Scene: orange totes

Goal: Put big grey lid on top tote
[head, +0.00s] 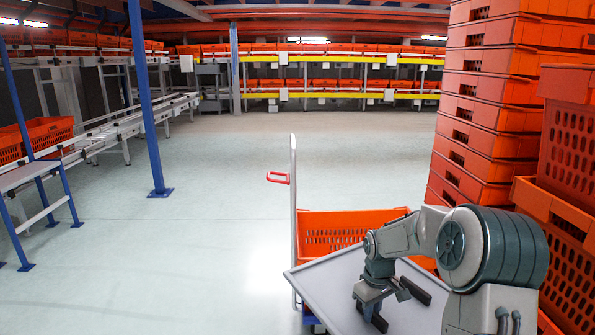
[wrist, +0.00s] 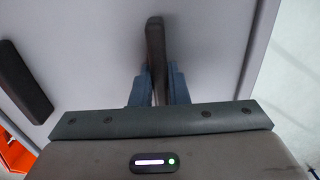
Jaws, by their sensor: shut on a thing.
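The big grey lid (head: 325,277) is a flat panel with two black handles, in the lower middle of the head view. My gripper (head: 373,304) is shut on one handle (wrist: 155,45), which stands between my two fingers in the wrist view (wrist: 158,85). The other handle (head: 414,290) is free and also shows in the wrist view (wrist: 25,80). An orange tote (head: 335,232) with a slotted wall shows behind the lid, on a trolley. The lid hides its lower part. I cannot tell whether the lid touches the tote.
Tall stacks of orange totes (head: 487,115) stand close on the right. A blue pillar (head: 149,110) and a conveyor (head: 110,130) are at left.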

